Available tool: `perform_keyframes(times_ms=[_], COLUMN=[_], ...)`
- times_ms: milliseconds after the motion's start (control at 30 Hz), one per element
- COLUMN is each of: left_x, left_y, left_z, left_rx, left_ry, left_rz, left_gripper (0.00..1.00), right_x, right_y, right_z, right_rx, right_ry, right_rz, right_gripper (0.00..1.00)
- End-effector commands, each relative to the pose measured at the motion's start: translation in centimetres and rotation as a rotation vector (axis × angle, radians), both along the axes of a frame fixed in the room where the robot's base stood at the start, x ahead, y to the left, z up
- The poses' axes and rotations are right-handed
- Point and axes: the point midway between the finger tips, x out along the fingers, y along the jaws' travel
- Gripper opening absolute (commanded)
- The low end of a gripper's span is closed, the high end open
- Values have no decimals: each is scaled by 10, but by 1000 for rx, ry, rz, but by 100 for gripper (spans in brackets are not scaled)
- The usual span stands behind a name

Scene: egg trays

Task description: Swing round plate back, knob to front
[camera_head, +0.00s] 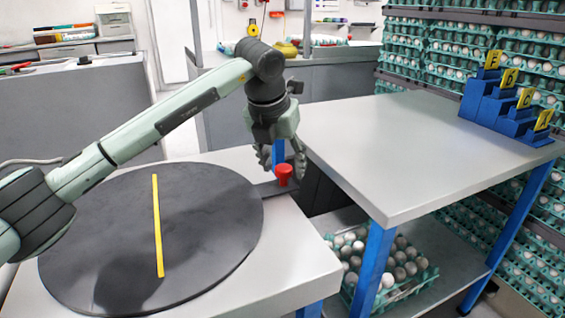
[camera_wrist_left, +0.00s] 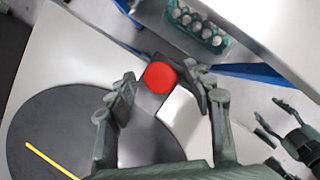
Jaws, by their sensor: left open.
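The round plate (camera_head: 205,215) is a dark disc on a light table, with a yellow stripe (camera_head: 157,225) across it. A dark arm sticks out of its right edge and bears the red knob (camera_head: 284,175). My left gripper (camera_head: 282,162) is open, pointing down at the knob. In the left wrist view the knob (camera_wrist_left: 160,77) lies between the spread fingers (camera_wrist_left: 168,85); whether they touch it cannot be told. The plate (camera_wrist_left: 65,135) shows there at lower left. My right gripper (camera_wrist_left: 268,112) shows at the right of that view with its fingers apart, away from the knob.
A higher grey table (camera_head: 400,150) stands to the right, bearing a blue stepped stand (camera_head: 500,110) with yellow lettered cards. An egg tray (camera_head: 385,262) sits on its lower shelf. Racks of egg trays line the right wall. The plate's top is clear.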

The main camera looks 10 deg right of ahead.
Motion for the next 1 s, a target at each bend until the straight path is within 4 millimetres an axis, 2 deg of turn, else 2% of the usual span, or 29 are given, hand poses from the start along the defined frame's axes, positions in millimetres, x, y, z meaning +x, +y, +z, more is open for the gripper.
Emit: perform_keyframes(times_ms=[67, 467, 1000], left_x=[0, 0, 2], left_y=[0, 0, 5], left_z=[0, 1, 0], left_rx=[0, -1, -1], left_ry=[0, 1, 1], left_rz=[0, 0, -19], left_gripper=[50, 1, 0], right_x=[0, 0, 4], right_y=[0, 0, 2], right_z=[0, 0, -1], right_rx=[0, 1, 3], right_ry=[0, 0, -18], right_rz=[0, 1, 9], right_gripper=[52, 52, 52])
